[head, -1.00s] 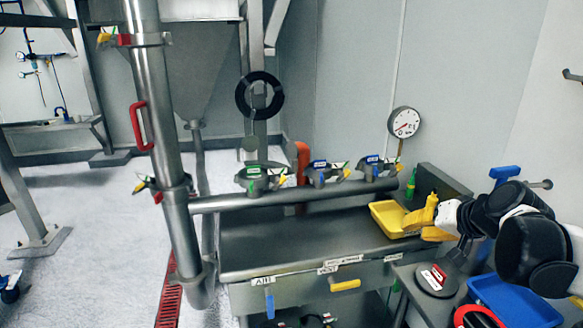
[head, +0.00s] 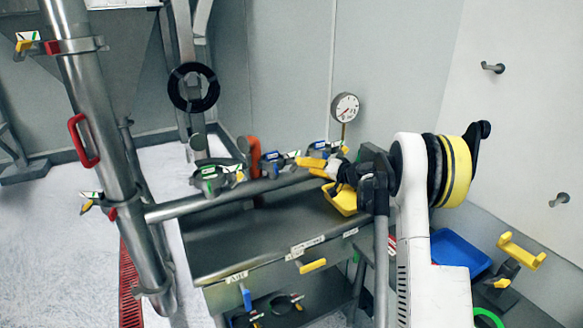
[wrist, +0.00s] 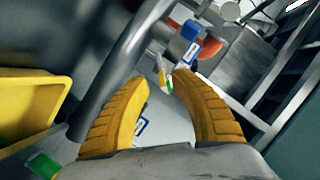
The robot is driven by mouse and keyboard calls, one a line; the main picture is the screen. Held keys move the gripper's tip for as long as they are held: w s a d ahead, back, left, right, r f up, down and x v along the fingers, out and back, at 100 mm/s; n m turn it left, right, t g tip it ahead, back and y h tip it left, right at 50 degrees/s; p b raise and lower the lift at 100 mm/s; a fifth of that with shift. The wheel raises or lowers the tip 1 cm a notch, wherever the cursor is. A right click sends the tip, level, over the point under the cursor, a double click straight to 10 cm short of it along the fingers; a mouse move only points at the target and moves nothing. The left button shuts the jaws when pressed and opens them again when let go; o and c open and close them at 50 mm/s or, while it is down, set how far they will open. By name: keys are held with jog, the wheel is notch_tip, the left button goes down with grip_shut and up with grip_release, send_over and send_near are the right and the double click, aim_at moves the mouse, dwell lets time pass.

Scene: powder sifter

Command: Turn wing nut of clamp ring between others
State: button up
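Three clamp fittings line the horizontal steel pipe (head: 245,196): a green-marked left one (head: 212,180), a blue-marked middle one (head: 270,165) and a blue-marked right one (head: 319,151). The middle clamp's wing nut (head: 292,155) shows a pale, coloured tip. My gripper (head: 308,163) has yellow fingers and is close to the right of that wing nut. In the wrist view my gripper (wrist: 160,78) is open and empty. A small yellow, white and green piece (wrist: 164,80) appears between or just beyond the fingertips; contact cannot be told. A blue labelled part (wrist: 190,32) lies beyond.
A yellow tray (head: 342,203) stands below my gripper and also shows in the wrist view (wrist: 20,108). A pressure gauge (head: 345,106) rises behind the right clamp. An upright steel pipe (head: 98,135) stands at left. A blue tray (head: 456,252) is at lower right.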

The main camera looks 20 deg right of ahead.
aim_at(296, 163)
jog(key=b+x, duration=0.1)
jog(key=x, duration=0.5)
jog(key=shift+w+a, duration=0.15)
jog(key=shift+w, duration=0.15)
grip_shut()
